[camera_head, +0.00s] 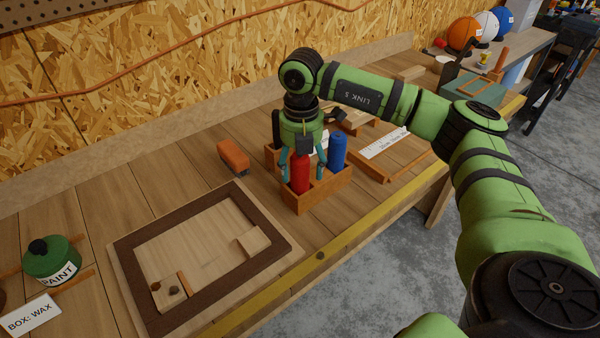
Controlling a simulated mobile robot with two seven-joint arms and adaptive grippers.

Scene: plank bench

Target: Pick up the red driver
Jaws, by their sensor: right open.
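The red driver (299,176) stands upright in a small wooden box (318,196), with only its red handle showing. My right gripper (302,170) points down over the box, with one finger to each side of the red handle. Its jaws are open; I cannot tell whether a finger touches the handle. The top of the handle is hidden by the gripper. My left gripper is not in view.
A blue handle (337,149) stands close to the right finger in the same box. A dark-framed board (131,262) lies in front. A green paint pot (52,260) stands far left.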

